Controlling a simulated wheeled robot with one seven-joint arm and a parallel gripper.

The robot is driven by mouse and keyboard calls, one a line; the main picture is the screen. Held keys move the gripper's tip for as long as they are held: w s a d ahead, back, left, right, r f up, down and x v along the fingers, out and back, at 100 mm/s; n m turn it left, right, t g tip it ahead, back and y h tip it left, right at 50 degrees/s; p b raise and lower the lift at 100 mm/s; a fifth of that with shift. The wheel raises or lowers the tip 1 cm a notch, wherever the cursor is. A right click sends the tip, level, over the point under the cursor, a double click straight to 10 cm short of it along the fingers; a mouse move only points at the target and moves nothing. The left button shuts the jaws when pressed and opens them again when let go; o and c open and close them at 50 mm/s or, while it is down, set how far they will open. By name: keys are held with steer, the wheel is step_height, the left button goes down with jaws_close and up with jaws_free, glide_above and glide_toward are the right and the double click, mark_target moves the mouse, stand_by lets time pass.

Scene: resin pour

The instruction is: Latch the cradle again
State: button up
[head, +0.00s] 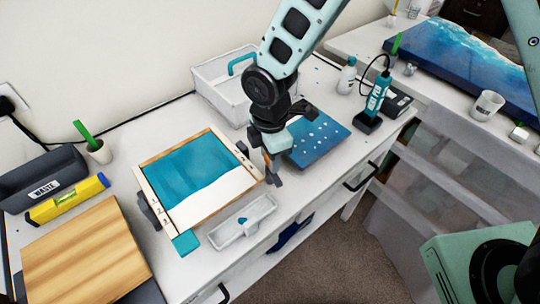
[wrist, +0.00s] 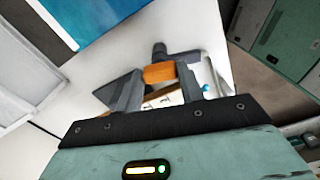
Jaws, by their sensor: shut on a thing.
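The cradle (head: 147,183) is a pale wooden frame on the white worktop, with dark knobs at its sides. It bears a panel (head: 196,166) of teal and white resin. My gripper (head: 271,172) is at the cradle's right side, pointing down. In the wrist view, my gripper (wrist: 159,88) is shut on an orange piece (wrist: 159,72), which looks like the latch handle. A dark round part shows beyond it. The fingers hide most of the latch, so I cannot tell whether it is engaged.
A white tray (head: 228,238) with a small teal item lies in front of the cradle. A blue dotted board (head: 325,142) lies to the right of my gripper, with a white bin (head: 207,93) behind. A level (head: 65,200) and wooden board (head: 85,255) are at left.

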steer(key=m+b, duration=0.2)
steer(key=m, duration=0.5)
steer(key=m+b, duration=0.1)
steer(key=m, duration=0.3)
steer(key=shift+m+b, duration=0.35)
steer(key=shift+m, duration=1.55)
steer(key=shift+r, duration=0.1)
steer(key=o, duration=1)
steer(key=shift+s+a, duration=0.1)
